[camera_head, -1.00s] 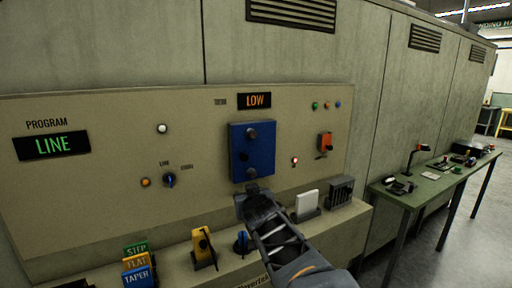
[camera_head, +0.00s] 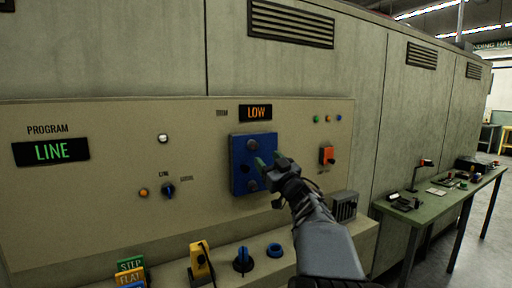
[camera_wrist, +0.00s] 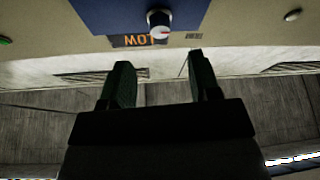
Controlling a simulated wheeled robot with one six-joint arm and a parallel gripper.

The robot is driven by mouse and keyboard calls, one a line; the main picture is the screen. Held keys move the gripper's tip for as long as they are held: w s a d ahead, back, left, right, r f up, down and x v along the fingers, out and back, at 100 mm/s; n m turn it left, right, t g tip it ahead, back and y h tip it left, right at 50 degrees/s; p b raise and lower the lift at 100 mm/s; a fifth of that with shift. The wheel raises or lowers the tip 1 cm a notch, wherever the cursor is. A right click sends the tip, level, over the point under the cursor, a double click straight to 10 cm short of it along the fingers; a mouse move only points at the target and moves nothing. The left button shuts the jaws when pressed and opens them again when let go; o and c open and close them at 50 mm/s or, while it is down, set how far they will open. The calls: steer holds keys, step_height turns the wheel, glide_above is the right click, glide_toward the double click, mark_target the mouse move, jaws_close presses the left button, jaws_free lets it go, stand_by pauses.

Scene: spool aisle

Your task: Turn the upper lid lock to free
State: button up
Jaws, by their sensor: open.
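The blue lid (camera_head: 240,174) is on the panel under the orange LOW display. The upper lid lock (camera_head: 252,144) is a dark round knob near its top. A lower knob (camera_head: 253,185) sits near its bottom, close to my arm. My gripper (camera_head: 268,159) is open and empty in front of the lid, just below and right of the upper lock. In the wrist view, which is upside down, the upper lock (camera_wrist: 158,19) has a pale face with a red mark. It lies beyond the open fingertips (camera_wrist: 160,60), not between them.
The LOW display (camera_head: 256,113) is above the lid. A red switch (camera_head: 327,155) is on the panel to the right. A yellow lever block (camera_head: 201,263), a blue knob (camera_head: 243,260) and a blue ring (camera_head: 275,250) are on the ledge below. A green table (camera_head: 441,196) stands at right.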

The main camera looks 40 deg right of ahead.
mark_target(255, 146)
steer(key=p+x, duration=0.1)
steer(key=x, duration=0.6)
steer(key=shift+w+r, duration=0.1)
steer(key=shift+w, duration=0.1)
steer(key=c, duration=0.9)
